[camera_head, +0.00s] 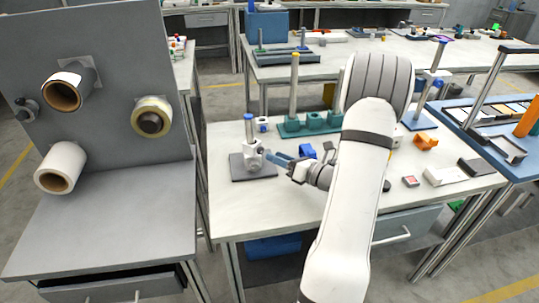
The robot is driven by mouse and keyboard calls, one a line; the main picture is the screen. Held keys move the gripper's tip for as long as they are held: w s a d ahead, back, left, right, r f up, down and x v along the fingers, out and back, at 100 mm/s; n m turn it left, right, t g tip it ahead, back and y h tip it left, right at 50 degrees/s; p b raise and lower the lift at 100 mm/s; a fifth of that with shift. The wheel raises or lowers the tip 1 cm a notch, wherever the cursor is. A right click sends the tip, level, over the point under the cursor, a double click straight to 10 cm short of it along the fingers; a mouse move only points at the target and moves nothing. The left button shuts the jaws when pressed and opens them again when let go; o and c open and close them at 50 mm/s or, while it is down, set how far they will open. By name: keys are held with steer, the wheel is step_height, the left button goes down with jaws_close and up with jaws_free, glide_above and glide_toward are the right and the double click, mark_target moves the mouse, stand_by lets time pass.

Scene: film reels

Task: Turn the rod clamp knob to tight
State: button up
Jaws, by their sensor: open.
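The rod clamp (253,158) is a pale grey block on a short upright rod with a blue top (248,126). It stands on a dark square base plate (239,170) at the left of the near table. My gripper (276,158) reaches in from the right, open, with its blue-grey fingers pointing left at the clamp. The fingertips are close to the clamp's right side. The knob is too small to make out clearly, and I cannot tell whether the fingers touch it or how far it is turned.
A teal stand (310,127) with a tall yellow-topped rod is behind my gripper. A blue bracket (307,151) lies beside my wrist. An orange part (425,141) and small blocks lie to the right. The table's (237,212) front left is bare. A grey panel (100,100) with rolls stands left.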

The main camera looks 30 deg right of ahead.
steer(key=shift+v, duration=1.8)
